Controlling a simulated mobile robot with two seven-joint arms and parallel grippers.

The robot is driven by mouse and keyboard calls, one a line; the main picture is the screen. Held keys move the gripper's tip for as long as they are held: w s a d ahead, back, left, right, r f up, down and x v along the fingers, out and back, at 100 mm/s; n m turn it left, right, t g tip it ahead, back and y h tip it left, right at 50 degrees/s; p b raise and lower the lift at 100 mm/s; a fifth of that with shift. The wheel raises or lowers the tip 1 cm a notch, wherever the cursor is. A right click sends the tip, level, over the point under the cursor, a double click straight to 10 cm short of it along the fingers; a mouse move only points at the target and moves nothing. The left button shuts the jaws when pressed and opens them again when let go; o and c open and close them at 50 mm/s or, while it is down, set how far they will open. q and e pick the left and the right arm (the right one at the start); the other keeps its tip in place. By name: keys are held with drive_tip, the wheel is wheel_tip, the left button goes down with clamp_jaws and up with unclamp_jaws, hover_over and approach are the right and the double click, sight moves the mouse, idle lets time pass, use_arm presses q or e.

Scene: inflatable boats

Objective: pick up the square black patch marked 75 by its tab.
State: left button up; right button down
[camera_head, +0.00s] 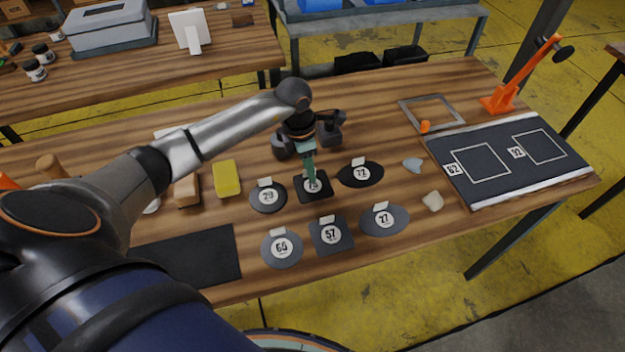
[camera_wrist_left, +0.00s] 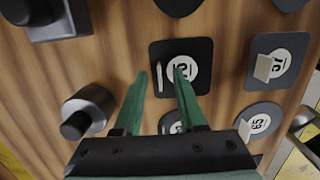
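The square black patch (camera_head: 302,193) lies flat on the wooden table, in the back row of patches. Its round white label is partly hidden by my gripper in the head view, so I cannot read the full number. My left gripper (camera_head: 312,180) points down over it with green fingers. In the left wrist view, the patch (camera_wrist_left: 200,52) has a pale upright tab (camera_wrist_left: 159,78) at its left side. The left gripper's (camera_wrist_left: 160,72) fingers are apart, with the tab between them and no visible contact. My right gripper is in neither view.
Dark grey objects (camera_wrist_left: 95,103) stand behind the patch. A yellow block (camera_head: 227,179) is to the left.

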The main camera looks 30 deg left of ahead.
use_arm(q)
drive_tip(key=shift+c, duration=0.3)
clamp_jaws()
drive_tip(key=shift+r, duration=0.1)
